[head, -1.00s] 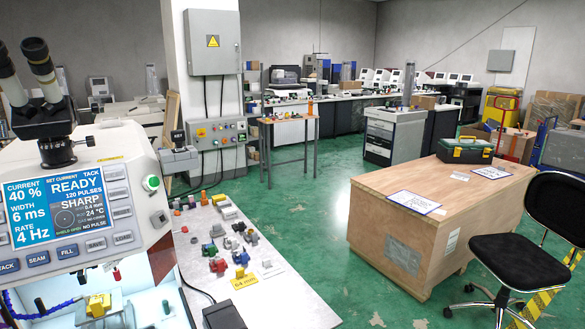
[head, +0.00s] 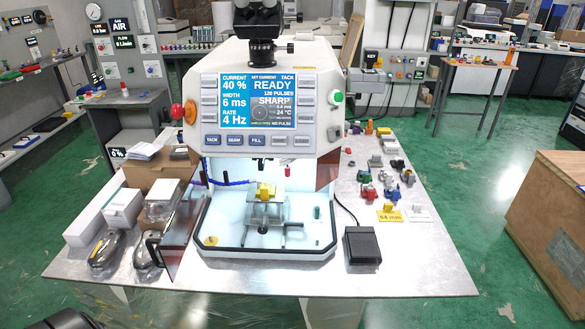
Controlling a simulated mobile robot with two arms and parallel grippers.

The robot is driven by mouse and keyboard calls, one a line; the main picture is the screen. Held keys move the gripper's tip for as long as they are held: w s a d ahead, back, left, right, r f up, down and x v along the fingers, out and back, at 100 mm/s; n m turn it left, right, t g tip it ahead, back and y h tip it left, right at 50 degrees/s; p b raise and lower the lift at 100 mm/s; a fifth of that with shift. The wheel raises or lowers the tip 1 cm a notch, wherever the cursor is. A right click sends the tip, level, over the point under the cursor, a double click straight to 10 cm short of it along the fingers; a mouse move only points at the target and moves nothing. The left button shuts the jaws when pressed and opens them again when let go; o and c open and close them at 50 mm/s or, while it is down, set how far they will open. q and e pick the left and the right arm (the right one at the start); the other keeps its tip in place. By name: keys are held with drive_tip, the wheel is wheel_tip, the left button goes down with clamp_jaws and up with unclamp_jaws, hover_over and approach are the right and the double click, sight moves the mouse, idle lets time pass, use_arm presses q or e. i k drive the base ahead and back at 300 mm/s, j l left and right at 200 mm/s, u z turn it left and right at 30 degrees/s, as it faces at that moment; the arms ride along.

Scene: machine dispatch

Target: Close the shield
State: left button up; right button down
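A white benchtop machine (head: 270,150) stands on the table in front of me, its blue screen (head: 257,98) reading READY. Its lit work chamber is open at the front. A dark, see-through reddish panel, which looks like the shield (head: 181,240), stands swung out at the chamber's left side, leaving the front uncovered. Inside, a yellow block (head: 265,190) sits on a small metal fixture (head: 262,212).
Boxes and clear-domed items (head: 108,250) crowd the table left of the shield. A black pedal (head: 361,246) lies right of the chamber, with several small coloured parts (head: 390,190) behind it. A wooden crate (head: 545,205) stands at the right. The table's front strip is clear.

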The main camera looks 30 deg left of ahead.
sight(173, 245)
drive_tip(key=j+u, duration=0.3)
drive_tip(key=j, duration=0.7)
drive_tip(key=j+u, duration=0.25)
drive_tip(key=j, duration=0.75)
